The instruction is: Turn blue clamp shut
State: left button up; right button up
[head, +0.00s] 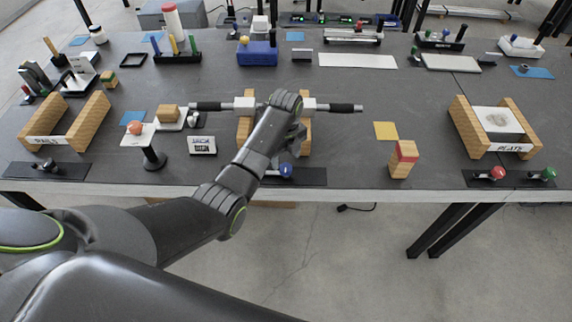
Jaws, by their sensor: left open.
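The blue clamp shows as a blue knob (286,170) on a dark plate (312,177) at the front edge of the table, in the middle. My left arm reaches in from the lower left, and its wrist is over the wooden blocks behind the knob. My left gripper (292,152) is open and points down just behind and above the blue knob. The wrist and forearm hide most of the gripper and part of the clamp. I cannot tell whether the fingers touch the knob. My right gripper is not in view.
A bar with black grips (345,107) lies across two wooden blocks behind the clamp. Red (497,173) and green (548,173) knobs sit further right.

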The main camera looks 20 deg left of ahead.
aim_at(286, 167)
pick_arm(q)
jog(key=shift+f, duration=2.3)
grip_shut()
